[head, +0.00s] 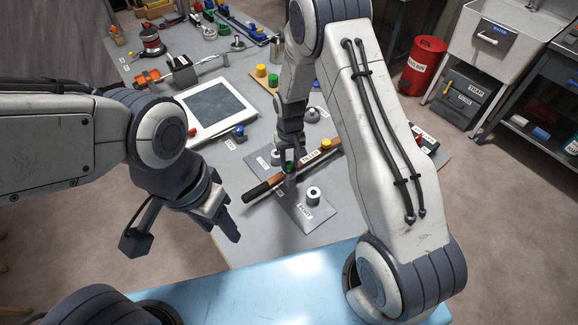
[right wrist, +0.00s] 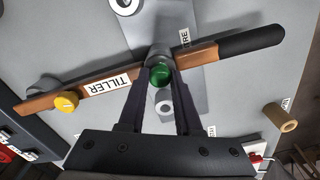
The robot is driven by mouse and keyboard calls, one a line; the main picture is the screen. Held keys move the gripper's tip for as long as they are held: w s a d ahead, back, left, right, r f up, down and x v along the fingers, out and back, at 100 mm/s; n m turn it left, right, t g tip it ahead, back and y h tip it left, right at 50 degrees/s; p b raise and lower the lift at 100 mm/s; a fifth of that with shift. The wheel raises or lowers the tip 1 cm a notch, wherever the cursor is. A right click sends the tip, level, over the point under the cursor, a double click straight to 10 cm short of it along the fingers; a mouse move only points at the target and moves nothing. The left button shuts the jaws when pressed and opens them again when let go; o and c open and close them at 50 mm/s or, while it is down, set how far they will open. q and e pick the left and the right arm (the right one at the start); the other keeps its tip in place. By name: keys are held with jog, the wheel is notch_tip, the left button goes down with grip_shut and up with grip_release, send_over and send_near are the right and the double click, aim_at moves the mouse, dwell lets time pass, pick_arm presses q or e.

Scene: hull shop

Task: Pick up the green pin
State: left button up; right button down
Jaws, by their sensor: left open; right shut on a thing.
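The green pin (right wrist: 161,75) has a round green head and sits between my right fingertips, at the edge of the wooden tiller (right wrist: 120,82). My right gripper (right wrist: 160,82) is shut on it. In the head view the green head (head: 290,168) shows small at the tiller (head: 309,161), beneath my right gripper (head: 288,164). I cannot tell whether the pin's lower end is still in the tiller. A yellow pin (right wrist: 66,101) stands on the tiller farther along, beside its label. My left gripper (head: 225,219) is open and empty, left of the tiller's black handle (head: 257,191).
A grey metal plate (head: 302,224) with ringed bushings lies under the tiller. A white-framed tray (head: 247,108) lies behind. Yellow and green cylinders (head: 274,81) stand on a board farther back. A tan cylinder (right wrist: 281,117) stands near the handle.

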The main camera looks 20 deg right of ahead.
jog(key=shift+r, duration=0.1)
notch_tip(320, 180, up, 10)
jog(key=b, duration=0.2)
dwell(1.0)
